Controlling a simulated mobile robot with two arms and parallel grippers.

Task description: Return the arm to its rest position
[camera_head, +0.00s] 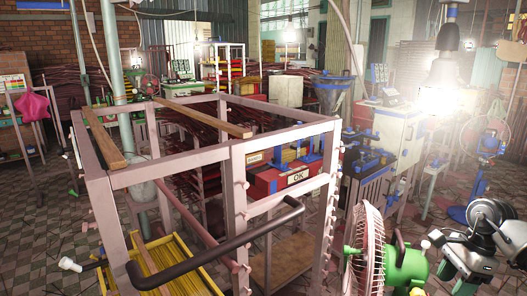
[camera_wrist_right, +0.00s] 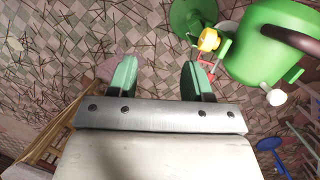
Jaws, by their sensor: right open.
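My right arm (camera_head: 490,235) is folded at the bottom right of the head view. My right gripper (camera_head: 457,277), with green fingers, points downward there, to the right of a green fan (camera_head: 369,250). In the wrist view the gripper (camera_wrist_right: 159,80) is open, with nothing between its two fingers and the tiled floor below. My left arm and gripper are not in view.
A pink metal frame cart (camera_head: 235,180) with a black handle stands close in front. The fan's green body (camera_wrist_right: 265,45) is near the right finger in the wrist view. A red crate marked OK (camera_head: 285,178) sits behind the cart frame.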

